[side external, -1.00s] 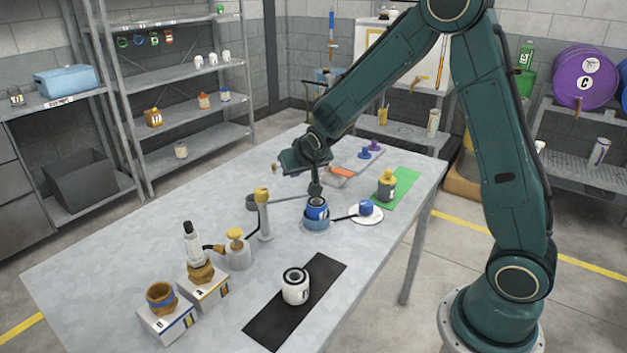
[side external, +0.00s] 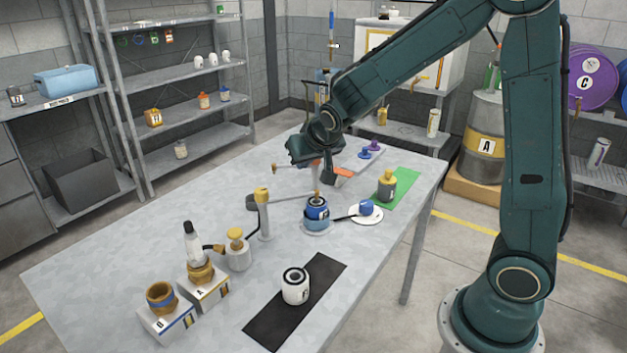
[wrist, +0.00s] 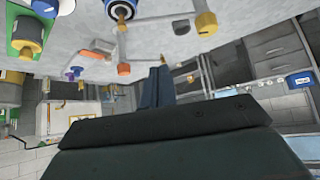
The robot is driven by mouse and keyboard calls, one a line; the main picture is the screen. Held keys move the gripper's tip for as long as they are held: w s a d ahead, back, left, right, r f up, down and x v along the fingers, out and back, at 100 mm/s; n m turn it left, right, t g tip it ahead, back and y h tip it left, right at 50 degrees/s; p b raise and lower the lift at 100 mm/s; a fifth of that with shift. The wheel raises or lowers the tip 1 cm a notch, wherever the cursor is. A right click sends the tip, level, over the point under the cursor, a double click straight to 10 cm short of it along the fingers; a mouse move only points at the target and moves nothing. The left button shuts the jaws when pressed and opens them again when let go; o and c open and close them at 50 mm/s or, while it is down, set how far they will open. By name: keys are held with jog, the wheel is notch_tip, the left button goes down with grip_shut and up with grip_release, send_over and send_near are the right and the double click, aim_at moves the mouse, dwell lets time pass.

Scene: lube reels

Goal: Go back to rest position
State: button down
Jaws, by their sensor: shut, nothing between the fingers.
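My gripper (side external: 329,170) is raised above the grey table, behind and above the blue can (side external: 317,207), clear of it. Its fingers are together and empty; in the wrist view they show as a dark closed pair (wrist: 157,85). My forearm slopes down from the upper right to the wrist.
On the table (side external: 130,235) stand a tan-capped post (side external: 264,215), a white can (side external: 295,286) on a black mat, a yellow-topped grey container (side external: 387,186) on a green mat, and a white plate (side external: 372,217) with a blue cap. Shelves stand behind.

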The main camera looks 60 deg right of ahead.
jog(key=s+a+r+n+g+y, duration=0.1)
jog(key=s+a+r, duration=0.3)
jog(key=s, duration=0.9)
jog(key=s+a+r+n+y, duration=0.2)
jog(key=s+a+r+n, duration=0.2)
jog(key=s, duration=1)
jog(key=shift+a+r+g+y, duration=0.15)
jog(key=shift+r+g+y, duration=0.25)
jog(key=shift+r, duration=0.05)
